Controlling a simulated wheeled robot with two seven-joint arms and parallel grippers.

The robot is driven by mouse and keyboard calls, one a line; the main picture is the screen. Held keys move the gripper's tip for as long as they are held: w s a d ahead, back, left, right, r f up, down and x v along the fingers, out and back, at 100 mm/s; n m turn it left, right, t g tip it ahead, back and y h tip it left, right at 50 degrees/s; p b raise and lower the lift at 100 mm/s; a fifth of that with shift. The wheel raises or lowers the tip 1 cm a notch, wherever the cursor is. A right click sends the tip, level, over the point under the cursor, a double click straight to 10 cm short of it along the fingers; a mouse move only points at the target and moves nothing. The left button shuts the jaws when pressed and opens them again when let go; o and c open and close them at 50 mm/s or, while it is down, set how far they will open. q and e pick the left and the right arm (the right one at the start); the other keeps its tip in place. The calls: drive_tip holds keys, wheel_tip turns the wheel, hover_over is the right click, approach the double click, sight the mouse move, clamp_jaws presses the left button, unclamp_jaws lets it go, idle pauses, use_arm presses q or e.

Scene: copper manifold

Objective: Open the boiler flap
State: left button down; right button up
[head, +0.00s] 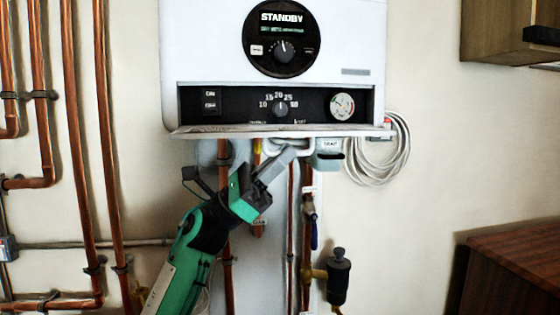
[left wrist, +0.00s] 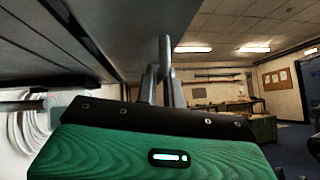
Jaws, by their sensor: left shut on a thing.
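The boiler (head: 272,95) hangs on the wall, its dark control strip with dial and gauge uncovered. The boiler flap (head: 225,132) shows nearly edge-on as a pale, roughly level plate below that strip. My left gripper (head: 285,156) reaches up from below and is shut at this handle; the exact contact is partly hidden. In the left wrist view the gripper's fingers (left wrist: 161,85) meet a slim grey bar (left wrist: 165,50) beside the flap's underside (left wrist: 60,35). My right gripper is not in view.
Copper pipes (head: 110,150) run down the wall at left, and more drop below the boiler around my left arm. A coiled white cable (head: 380,155) hangs right of the flap. A black valve (head: 338,275) sits lower right. A wooden cabinet (head: 510,265) stands at right.

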use_arm(q)
drive_tip(key=c, duration=1.5)
unclamp_jaws()
drive_tip(key=shift+f, duration=0.1)
drive_tip(key=v, duration=1.3)
drive_tip(key=shift+a+f, duration=0.2)
drive_tip(key=shift+a, duration=0.15)
